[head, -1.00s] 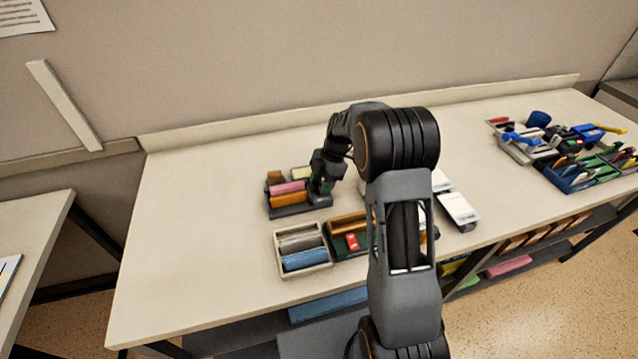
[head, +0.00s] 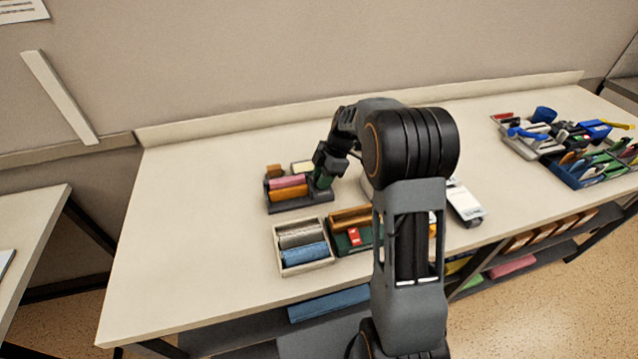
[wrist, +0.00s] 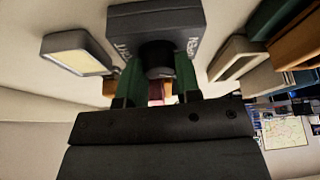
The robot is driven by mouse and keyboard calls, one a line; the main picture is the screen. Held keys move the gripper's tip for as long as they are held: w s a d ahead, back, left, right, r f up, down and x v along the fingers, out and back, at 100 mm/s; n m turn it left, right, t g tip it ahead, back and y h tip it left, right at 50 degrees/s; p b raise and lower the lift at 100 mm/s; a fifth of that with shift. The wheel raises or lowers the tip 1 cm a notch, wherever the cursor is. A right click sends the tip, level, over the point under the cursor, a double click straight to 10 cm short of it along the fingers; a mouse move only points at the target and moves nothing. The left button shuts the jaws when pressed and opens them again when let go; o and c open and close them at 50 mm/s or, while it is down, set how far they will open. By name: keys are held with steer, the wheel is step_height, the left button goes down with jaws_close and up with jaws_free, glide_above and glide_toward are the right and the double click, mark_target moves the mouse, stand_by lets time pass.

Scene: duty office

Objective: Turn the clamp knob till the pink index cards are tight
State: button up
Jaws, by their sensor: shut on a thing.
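The pink index cards (head: 287,182) lie in a dark clamp tray (head: 290,206) at the middle left of the bench, between orange and brown cards. My gripper (head: 322,180) is at the right end of this tray. In the wrist view, the green fingers of my gripper (wrist: 158,82) are closed on the black clamp knob (wrist: 157,56), one on each side. The knob sits on a dark grey lettered block (wrist: 155,20). A sliver of pink shows between the fingers. The head view hides the knob, and I cannot tell whether the cards are tight.
A beige box (head: 303,265) with grey and blue rolls stands in front of the tray. A green box (head: 352,242) is to its right, partly behind my arm. White-topped items (head: 465,204) lie right of my arm. Cluttered trays (head: 570,150) fill the far right. The bench's left is clear.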

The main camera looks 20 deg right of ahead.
steer(key=m+b, duration=0.1)
steer(key=m, duration=0.1)
steer(key=m+t+b, duration=0.1)
steer(key=m+b, duration=0.1)
steer(key=shift+d+f+t+b, duration=0.1)
steer(key=shift+t+b, duration=0.2)
steer(key=shift+s+m+t+h+b, duration=0.1)
steer(key=shift+m+t+h+b, duration=0.25)
steer(key=shift+m+b, duration=0.6)
steer(key=shift+m, duration=0.25)
steer(key=o, duration=0.6)
steer(key=shift+d, duration=0.15)
steer(key=v, duration=1.4)
steer(key=shift+s, duration=0.1)
